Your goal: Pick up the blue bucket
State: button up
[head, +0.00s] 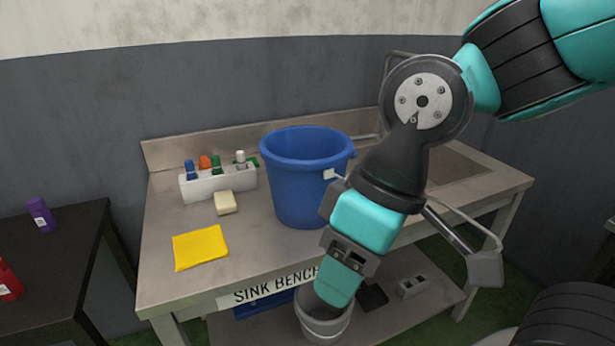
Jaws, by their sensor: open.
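The blue bucket (298,185) stands upright on the sink bench, near the middle. A small light handle grip shows on its right side. My arm reaches in from the upper right and crosses in front of the bench to the right of the bucket. My gripper (338,286) points down at the lower end of the arm. It is open, in front of the bench edge and lower in the picture than the bucket. It is not around the bucket. Its fingertips are hard to make out. My arm overlaps the bucket's lower right edge.
The sink bench (160,255) holds a yellow cloth (200,247), a cream block (225,203) and a white caddy (218,184) with several bottles. A grey bucket (322,330) stands on the lower shelf. A dark table (60,275) with purple and red items stands at the left.

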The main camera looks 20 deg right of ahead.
aim_at(306, 178)
jog(key=k, duration=0.6)
jog(key=u, duration=0.55)
jog(key=i, duration=1)
jog(key=z, duration=0.6)
